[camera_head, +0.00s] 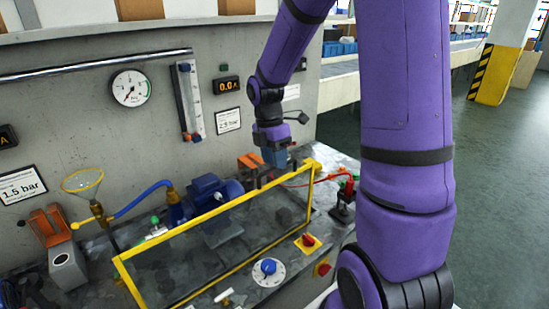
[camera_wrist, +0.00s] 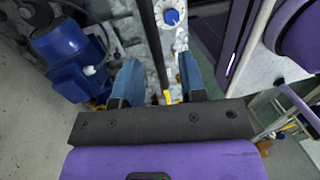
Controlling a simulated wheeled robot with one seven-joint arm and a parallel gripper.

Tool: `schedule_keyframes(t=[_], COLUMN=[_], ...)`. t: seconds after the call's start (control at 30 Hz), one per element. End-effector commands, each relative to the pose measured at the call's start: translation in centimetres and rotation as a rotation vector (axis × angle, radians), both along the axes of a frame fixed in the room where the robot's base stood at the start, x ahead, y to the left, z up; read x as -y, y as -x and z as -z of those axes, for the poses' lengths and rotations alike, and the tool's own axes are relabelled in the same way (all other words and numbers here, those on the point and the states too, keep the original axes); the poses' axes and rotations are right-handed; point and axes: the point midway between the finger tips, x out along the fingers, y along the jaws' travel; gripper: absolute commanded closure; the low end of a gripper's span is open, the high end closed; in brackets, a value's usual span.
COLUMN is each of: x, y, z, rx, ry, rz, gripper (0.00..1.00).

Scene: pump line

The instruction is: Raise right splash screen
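The splash screen (camera_head: 150,242) is a clear panel in a yellow frame, standing along the front of the bench before the blue pump. It is the only such screen in view. My gripper (camera_head: 276,160) is above the bench near the screen's top right corner. In the wrist view my gripper (camera_wrist: 158,72) has its two blue fingers well apart. A dark narrow bar (camera_wrist: 153,40) with a small yellow piece by its near end shows between them, with gaps on both sides. I cannot tell whether anything touches the fingers.
The blue pump (camera_head: 205,195) sits behind the screen. A blue dial (camera_head: 267,268) and a red-and-yellow switch (camera_head: 308,241) are in front. A red-and-black fitting (camera_head: 343,205) stands at the right. A yellow funnel (camera_head: 83,181) is at the left. The gauge wall rises behind.

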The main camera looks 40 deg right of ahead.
Motion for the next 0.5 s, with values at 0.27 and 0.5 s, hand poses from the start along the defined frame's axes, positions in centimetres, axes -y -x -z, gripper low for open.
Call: schedule_keyframes(t=[0.27, 0.5], x=[0.0, 0.0], y=[-0.1, -0.9], z=[-0.6, -4.3], rx=[0.001, 0.004], ry=[0.0, 0.002], rz=[0.0, 0.0], gripper=[0.62, 0.62])
